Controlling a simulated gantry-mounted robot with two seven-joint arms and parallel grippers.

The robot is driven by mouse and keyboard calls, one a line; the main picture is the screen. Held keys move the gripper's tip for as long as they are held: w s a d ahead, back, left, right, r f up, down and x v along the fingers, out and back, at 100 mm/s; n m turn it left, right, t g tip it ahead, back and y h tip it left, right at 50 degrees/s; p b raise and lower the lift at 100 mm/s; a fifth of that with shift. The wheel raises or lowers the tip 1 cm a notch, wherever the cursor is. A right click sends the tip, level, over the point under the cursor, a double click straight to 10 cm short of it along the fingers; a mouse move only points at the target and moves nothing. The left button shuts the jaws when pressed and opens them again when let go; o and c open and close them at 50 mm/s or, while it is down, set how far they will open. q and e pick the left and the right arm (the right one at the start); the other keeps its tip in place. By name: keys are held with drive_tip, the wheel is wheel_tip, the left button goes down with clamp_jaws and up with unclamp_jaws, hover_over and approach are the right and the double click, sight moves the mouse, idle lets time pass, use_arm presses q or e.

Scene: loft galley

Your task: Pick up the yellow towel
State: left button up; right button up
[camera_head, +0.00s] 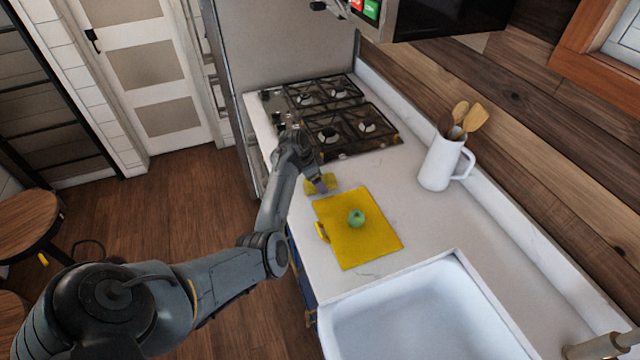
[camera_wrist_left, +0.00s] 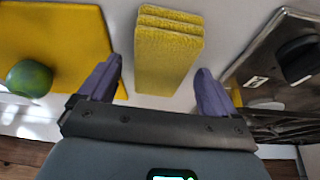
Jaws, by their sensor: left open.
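The yellow towel (camera_wrist_left: 166,55) is a folded, layered, fuzzy cloth lying on the white counter. In the head view the towel (camera_head: 318,184) shows between the stove and the yellow board, partly hidden by my left gripper. My left gripper (camera_head: 324,182) is over it. In the left wrist view my left gripper (camera_wrist_left: 158,85) is open, with one purple finger on each side of the towel's near end and gaps on both sides. I cannot tell how far the fingertips are above the counter. My right gripper is not in view.
A yellow cutting board (camera_head: 373,242) with a green fruit (camera_head: 356,217) on it lies beside the towel. The gas stove (camera_head: 335,129) is on the other side. A white pitcher with wooden utensils (camera_head: 438,163) stands at the back, and a white sink (camera_head: 420,320) is in front.

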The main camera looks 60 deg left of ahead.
use_arm(q)
drive_tip(key=shift+c, duration=0.4)
drive_tip(key=c, duration=1.1)
drive_tip(key=shift+r, duration=0.5)
drive_tip(key=r, duration=0.3)
drive_tip(key=shift+w+d+r, duration=0.15)
drive_tip(key=shift+w+r, duration=0.05)
drive_tip(key=shift+r, duration=0.05)
drive_tip(key=w+d+r, duration=0.2)
drive_tip(key=d, duration=0.1)
drive_tip(key=w+d+r, duration=0.2)
drive_tip(key=d, duration=0.1)
drive_tip(key=w+d+r, duration=0.2)
drive_tip(key=d, duration=0.1)
drive_tip(key=shift+w+d+r, duration=0.15)
drive_tip(key=shift+r, duration=0.1)
